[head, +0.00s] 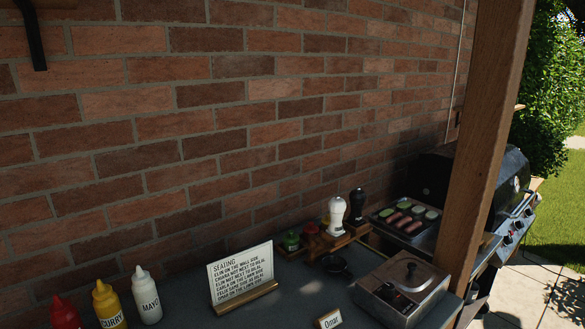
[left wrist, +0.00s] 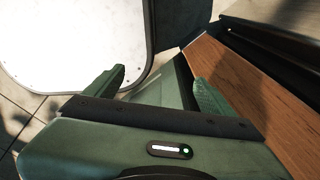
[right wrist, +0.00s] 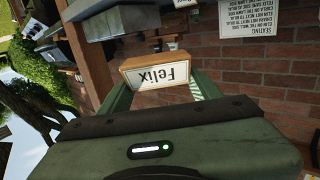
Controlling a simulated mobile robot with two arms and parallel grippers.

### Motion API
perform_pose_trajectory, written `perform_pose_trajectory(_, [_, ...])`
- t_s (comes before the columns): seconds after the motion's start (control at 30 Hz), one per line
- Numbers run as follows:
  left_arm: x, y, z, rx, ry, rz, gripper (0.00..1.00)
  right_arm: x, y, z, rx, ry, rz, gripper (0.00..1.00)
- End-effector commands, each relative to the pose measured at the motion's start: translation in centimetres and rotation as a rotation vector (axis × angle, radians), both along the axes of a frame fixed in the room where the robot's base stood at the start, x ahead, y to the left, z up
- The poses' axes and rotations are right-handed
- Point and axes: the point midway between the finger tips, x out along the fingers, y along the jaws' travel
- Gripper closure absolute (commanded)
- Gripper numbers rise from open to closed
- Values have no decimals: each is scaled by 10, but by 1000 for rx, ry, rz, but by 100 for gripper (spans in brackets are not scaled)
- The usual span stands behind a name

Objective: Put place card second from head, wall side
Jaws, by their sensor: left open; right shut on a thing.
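In the right wrist view my right gripper (right wrist: 163,88) is shut on a place card (right wrist: 158,70) in a wooden holder. The card reads "Felix" and appears upside down there. In the left wrist view my left gripper (left wrist: 158,88) is open, with nothing between its fingers. Neither gripper shows in the head view. A white seating sign (head: 240,273) stands on the dark counter (head: 290,290) by the brick wall; it also shows in the right wrist view (right wrist: 247,18). Another place card, "Omar" (head: 329,320), stands at the bottom edge of the head view.
Red, yellow and white sauce bottles (head: 148,295) stand left of the sign. Right of it are shakers (head: 337,215), a small black pan (head: 334,264), a lidded metal box (head: 405,285) and a food tray (head: 405,218). A wooden post (head: 485,150) stands before the grill (head: 480,185).

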Motion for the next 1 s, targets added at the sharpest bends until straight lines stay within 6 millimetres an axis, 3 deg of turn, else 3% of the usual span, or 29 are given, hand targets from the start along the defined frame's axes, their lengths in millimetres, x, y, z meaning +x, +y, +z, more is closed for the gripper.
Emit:
perform_pose_trajectory(0.4, [0,0,0,0,0,0,16,0,0,2,-1,-12,-1,76])
perform_pose_trajectory(0.57, [0,0,0,0,0,0,16,8,10,7,-5,-16,39,76])
perform_pose_trajectory(1.0, [0,1,1,1,1,-1,16,66,97,41,-14,-16,424,76])
